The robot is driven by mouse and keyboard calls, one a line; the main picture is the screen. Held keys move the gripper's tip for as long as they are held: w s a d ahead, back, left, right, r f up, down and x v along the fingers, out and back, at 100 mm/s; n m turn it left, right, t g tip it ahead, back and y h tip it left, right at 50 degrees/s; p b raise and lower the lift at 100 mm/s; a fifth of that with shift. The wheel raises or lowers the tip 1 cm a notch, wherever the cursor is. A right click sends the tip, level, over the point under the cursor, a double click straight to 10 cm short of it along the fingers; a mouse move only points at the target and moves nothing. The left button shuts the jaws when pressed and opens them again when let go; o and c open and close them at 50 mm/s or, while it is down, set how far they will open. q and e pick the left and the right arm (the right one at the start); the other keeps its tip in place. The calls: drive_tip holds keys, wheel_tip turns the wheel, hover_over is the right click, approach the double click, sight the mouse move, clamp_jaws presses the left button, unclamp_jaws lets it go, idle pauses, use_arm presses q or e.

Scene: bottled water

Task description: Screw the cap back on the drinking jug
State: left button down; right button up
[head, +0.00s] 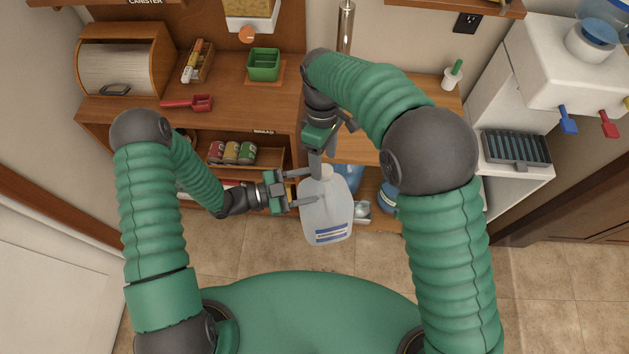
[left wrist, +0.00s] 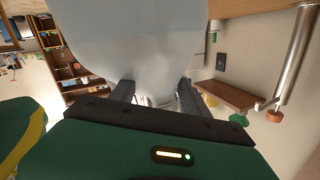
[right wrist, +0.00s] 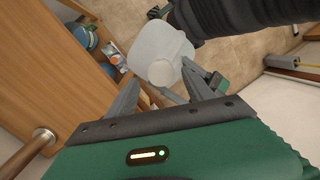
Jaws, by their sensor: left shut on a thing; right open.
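The clear drinking jug (head: 326,212) with a blue-and-white label is held out from the counter, roughly upright. My left gripper (head: 308,187) is shut on the jug at its left side. The jug fills the upper part of the left wrist view (left wrist: 140,40), with that gripper's fingers (left wrist: 154,92) against it. A round white cap (right wrist: 163,72) shows at the jug's top in the right wrist view. My right gripper (right wrist: 162,92) is open, its fingers apart on either side of the cap. How firmly the cap sits on the neck cannot be told.
A wooden counter (head: 230,108) behind holds a green bin (head: 264,64), a red scoop (head: 190,103) and a bread box (head: 128,62). Cans (head: 231,152) sit on the shelf below. A water dispenser (head: 560,60) stands at the right. The floor in front is clear.

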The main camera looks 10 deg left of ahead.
drive_tip(key=shift+x, duration=1.1)
drive_tip(key=shift+c, duration=0.3)
drive_tip(key=shift+w, duration=0.1)
clamp_jaws()
drive_tip(key=m, duration=0.5)
drive_tip(key=shift+m, duration=0.4)
drive_tip(key=shift+o, duration=0.5)
unclamp_jaws()
